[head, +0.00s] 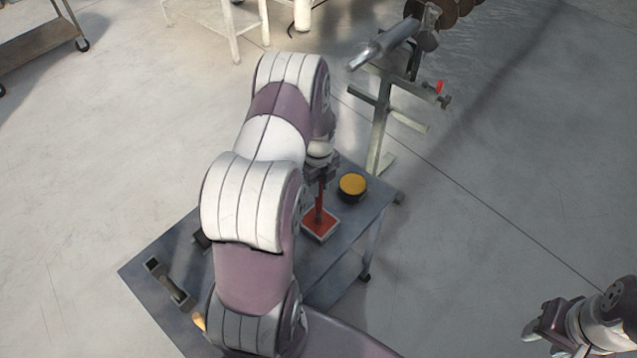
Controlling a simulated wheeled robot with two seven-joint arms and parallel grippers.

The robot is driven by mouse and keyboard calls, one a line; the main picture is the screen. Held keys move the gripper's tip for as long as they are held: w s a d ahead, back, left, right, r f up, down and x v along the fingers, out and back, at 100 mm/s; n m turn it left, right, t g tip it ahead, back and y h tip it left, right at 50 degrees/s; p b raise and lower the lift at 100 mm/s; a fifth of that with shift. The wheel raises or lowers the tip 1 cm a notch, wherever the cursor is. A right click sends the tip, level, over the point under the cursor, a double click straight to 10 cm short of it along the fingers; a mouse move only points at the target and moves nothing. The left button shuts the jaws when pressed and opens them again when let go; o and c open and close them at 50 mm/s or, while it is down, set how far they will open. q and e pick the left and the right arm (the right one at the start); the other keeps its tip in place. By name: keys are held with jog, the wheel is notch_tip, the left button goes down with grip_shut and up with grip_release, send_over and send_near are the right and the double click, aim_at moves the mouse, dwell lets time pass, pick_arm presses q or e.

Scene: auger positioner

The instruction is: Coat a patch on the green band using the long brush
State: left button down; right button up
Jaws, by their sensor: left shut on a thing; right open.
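My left gripper (322,170) is over the cart's far end, partly hidden by my own arm. It is shut on an upright dark red shaft (320,200), which may be the long brush. The shaft's lower end meets a red square with a pale rim (320,226). I cannot tell if the square is part of the held tool or a tray under it. A black round tin with a yellow top (352,185) is just right of the shaft. No green band can be made out. My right gripper (540,328) is open and empty at the lower right.
The grey cart top (345,232) carries a dark tool (168,283) at left and a wooden handle (199,320) near my arm. A pale greenish stand (380,125) holds the auger (432,28) behind. Floor right of the cart is clear.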

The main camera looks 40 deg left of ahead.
pick_arm(q)
notch_tip(320, 180, up, 7)
jog(key=p, duration=0.6)
dwell(0.8)
